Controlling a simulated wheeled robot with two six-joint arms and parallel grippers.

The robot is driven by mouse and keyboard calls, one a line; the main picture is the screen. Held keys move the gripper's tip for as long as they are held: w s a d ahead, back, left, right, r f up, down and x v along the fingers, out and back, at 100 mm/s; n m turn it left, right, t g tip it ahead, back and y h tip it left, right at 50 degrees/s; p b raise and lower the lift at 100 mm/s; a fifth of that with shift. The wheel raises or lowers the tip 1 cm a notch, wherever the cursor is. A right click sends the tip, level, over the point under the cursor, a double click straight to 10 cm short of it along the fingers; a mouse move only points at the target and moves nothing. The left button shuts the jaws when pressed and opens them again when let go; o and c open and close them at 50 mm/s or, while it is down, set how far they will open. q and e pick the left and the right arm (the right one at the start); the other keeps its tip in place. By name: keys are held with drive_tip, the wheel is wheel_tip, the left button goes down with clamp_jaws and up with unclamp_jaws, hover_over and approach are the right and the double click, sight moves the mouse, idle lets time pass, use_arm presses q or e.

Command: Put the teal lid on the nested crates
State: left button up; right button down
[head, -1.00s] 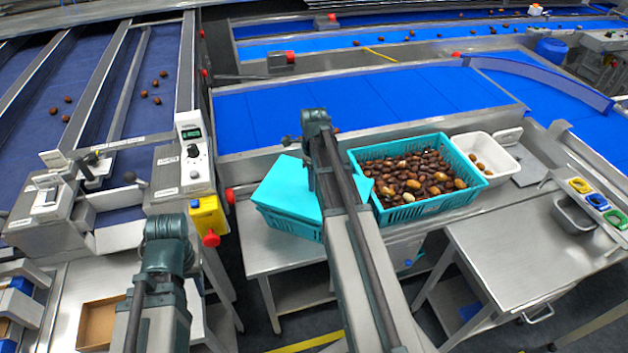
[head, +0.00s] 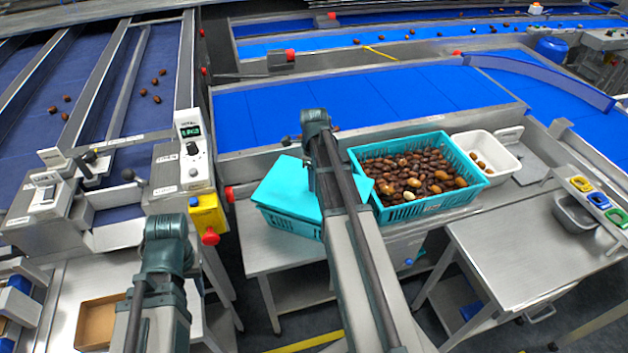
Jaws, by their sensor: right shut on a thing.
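The teal lid (head: 285,187) is a flat bright panel over the nested crates (head: 288,220), teal with slotted walls, on the steel table. It hides their opening and sits a little askew to their rim; I cannot tell whether it rests on them fully. My right gripper (head: 318,185) is shut on the lid, its fingers mostly hidden behind my own arm, which crosses the lid's right part. My left arm stands at the lower left, away from the crates, and its gripper fingers do not show.
A teal crate (head: 432,208) full of dates stands close on the right, with a white tub (head: 508,160) beyond it. The blue conveyor (head: 260,115) runs behind. A yellow box with a red button (head: 207,214) stands left of the crates. A steel table (head: 530,250) at right has clear room.

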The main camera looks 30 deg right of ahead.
drive_tip(key=shift+f, duration=0.1)
drive_tip(key=shift+c, duration=0.6)
unclamp_jaws()
drive_tip(key=shift+r, duration=0.2)
wheel_tip(320, 180, up, 7)
drive_tip(key=p, duration=0.7)
drive_tip(key=shift+f, duration=0.1)
drive_tip(key=shift+f, duration=0.1)
